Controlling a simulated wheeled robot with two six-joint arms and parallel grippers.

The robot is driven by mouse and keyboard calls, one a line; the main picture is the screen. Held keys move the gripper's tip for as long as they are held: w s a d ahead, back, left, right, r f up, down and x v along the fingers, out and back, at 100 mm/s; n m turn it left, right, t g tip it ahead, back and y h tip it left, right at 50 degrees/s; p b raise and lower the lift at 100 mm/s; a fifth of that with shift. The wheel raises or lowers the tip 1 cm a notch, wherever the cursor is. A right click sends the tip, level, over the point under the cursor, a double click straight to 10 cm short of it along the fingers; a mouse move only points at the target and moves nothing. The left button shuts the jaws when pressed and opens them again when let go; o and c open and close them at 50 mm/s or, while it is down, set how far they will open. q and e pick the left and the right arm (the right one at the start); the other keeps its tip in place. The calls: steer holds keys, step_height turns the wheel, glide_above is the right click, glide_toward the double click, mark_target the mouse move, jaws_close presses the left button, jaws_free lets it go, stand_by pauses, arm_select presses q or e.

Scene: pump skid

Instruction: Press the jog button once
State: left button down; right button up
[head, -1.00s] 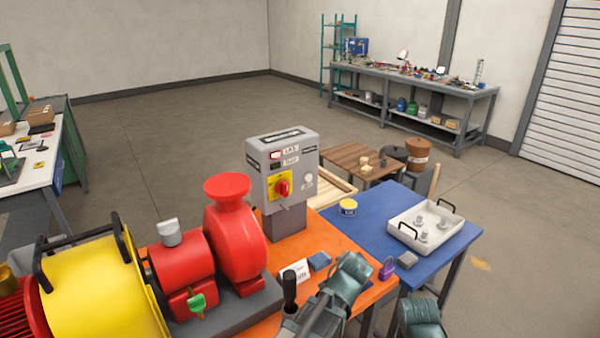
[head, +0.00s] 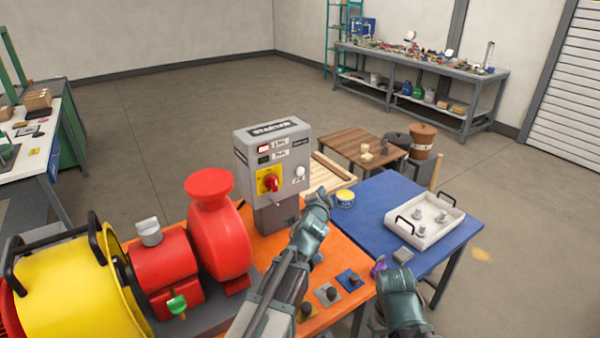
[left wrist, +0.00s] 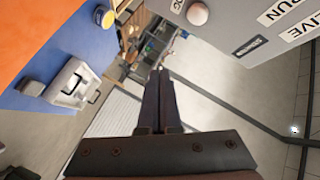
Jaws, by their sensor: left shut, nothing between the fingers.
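The grey starter box (head: 272,165) stands upright at the back of the orange bench top. Its front has a red rotary switch on a yellow plate (head: 269,182) and, to the right, a round white button (head: 300,172), apparently the jog button; its small label is unreadable. The white button shows at the top of the left wrist view (left wrist: 197,13). My left gripper (head: 320,194) is just right of and below the button, apart from it. In the left wrist view its fingers (left wrist: 160,74) are shut and empty. My right wrist (head: 402,290) is at the lower right; its fingers are hidden.
A red pump (head: 217,235) and yellow guard (head: 75,278) fill the left. Several small coloured plates with knobs (head: 327,294) lie at the bench front. The blue table (head: 375,205) holds a yellow tin (head: 346,199), white tray (head: 425,238) and purple padlock (head: 378,266).

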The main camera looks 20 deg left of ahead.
mark_target(300, 171)
arm_select(q)
steer(key=w+a, duration=0.5)
steer(key=a, duration=0.2)
steer(key=shift+w, duration=0.2)
steer(key=shift+w, duration=0.1)
stand_by(2.2)
steer(key=shift+w+a, duration=0.2)
steer(key=shift+a, duration=0.1)
steer(key=shift+w+a, duration=0.25)
steer(key=shift+a, duration=0.1)
stand_by(0.7)
steer(key=shift+s+d, duration=0.1)
stand_by(0.3)
steer(key=shift+s+d, duration=0.45)
steer(key=shift+d, duration=0.15)
